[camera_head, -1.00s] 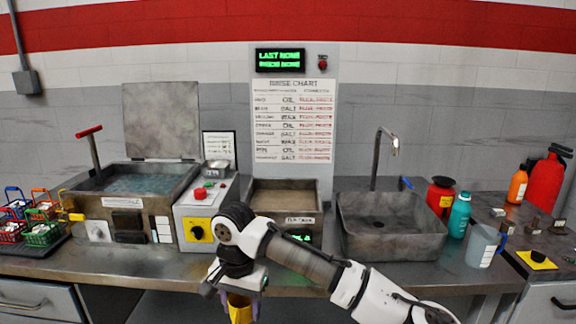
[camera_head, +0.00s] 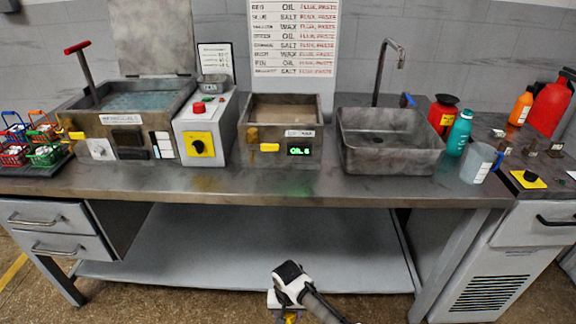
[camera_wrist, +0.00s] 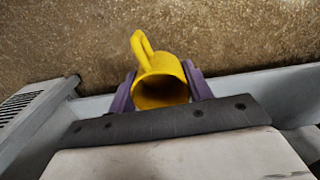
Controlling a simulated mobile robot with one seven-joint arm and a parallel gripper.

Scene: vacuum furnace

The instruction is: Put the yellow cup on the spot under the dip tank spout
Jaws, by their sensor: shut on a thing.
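My gripper (camera_wrist: 160,84) is shut on the yellow cup (camera_wrist: 164,52), with one purple finger on each side of it. In the wrist view the cup's open mouth faces the camera and its handle points up and left. In the head view my gripper (camera_head: 289,312) is low, in front of the lower shelf, and only a bit of the yellow cup (camera_head: 291,318) shows. The dip tank (camera_head: 283,105) stands mid-bench, with a brown fitting and a yellow lever (camera_head: 270,147) on its front. I cannot clearly make out its spout. The bench top before it is bare.
A control box (camera_head: 205,130) and a water-filled tank (camera_head: 145,98) stand left of the dip tank. A sink (camera_head: 390,155) stands to its right, then bottles and a clear jug (camera_head: 477,163). The bench front edge (camera_head: 290,201) lies above my gripper.

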